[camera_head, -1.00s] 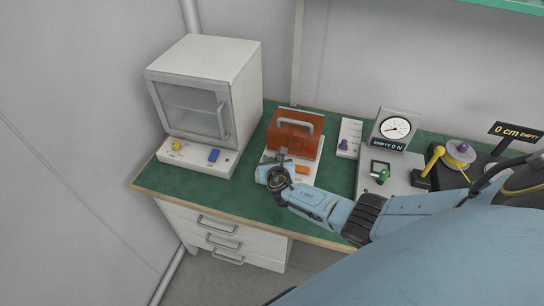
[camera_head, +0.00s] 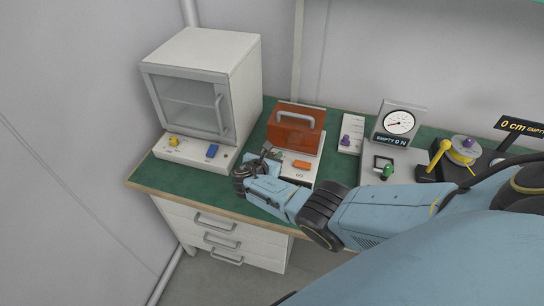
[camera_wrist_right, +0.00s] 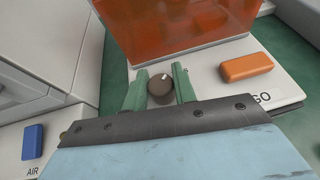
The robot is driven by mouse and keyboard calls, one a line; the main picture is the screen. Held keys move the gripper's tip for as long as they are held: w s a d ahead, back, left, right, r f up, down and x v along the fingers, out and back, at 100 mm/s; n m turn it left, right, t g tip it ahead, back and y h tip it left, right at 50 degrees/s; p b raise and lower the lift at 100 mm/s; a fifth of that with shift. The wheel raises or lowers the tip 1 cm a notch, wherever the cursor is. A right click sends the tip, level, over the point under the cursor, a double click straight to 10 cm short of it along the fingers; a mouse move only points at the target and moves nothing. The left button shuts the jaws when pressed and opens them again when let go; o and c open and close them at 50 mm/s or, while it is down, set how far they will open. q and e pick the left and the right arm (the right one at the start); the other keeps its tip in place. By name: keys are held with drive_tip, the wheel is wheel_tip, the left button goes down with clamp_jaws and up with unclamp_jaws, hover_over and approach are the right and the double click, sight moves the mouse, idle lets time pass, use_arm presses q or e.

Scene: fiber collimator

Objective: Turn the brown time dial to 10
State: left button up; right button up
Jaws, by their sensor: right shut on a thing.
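The brown time dial (camera_wrist_right: 160,90) is a small round knob with a white pointer mark, on the white base of the orange-covered device. In the right wrist view its mark points up and slightly right. My right gripper (camera_wrist_right: 160,75) has its two green fingers on either side of the dial, shut on it. In the head view the right gripper (camera_head: 268,153) is at the base's left front corner, and it hides the dial there. The scale numbers around the dial cannot be read. My left gripper is not in view.
An orange button (camera_wrist_right: 247,67) sits right of the dial, and the orange cover (camera_head: 295,131) with a grey handle stands behind it. A white cabinet (camera_head: 203,85) with a blue switch (camera_head: 212,151) stands at the left. A gauge (camera_head: 399,122) stands at the right.

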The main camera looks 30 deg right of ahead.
sight(272, 154)
idle(0.3)
drive_tip(key=o, duration=1)
drive_tip(key=p+v, duration=0.3)
drive_tip(key=v, duration=0.2)
drive_tip(key=shift+r, duration=0.15)
drive_tip(key=p+v, duration=0.2)
drive_tip(key=v, duration=0.6)
drive_tip(key=shift+s+a, duration=0.1)
drive_tip(key=shift+s, duration=0.05)
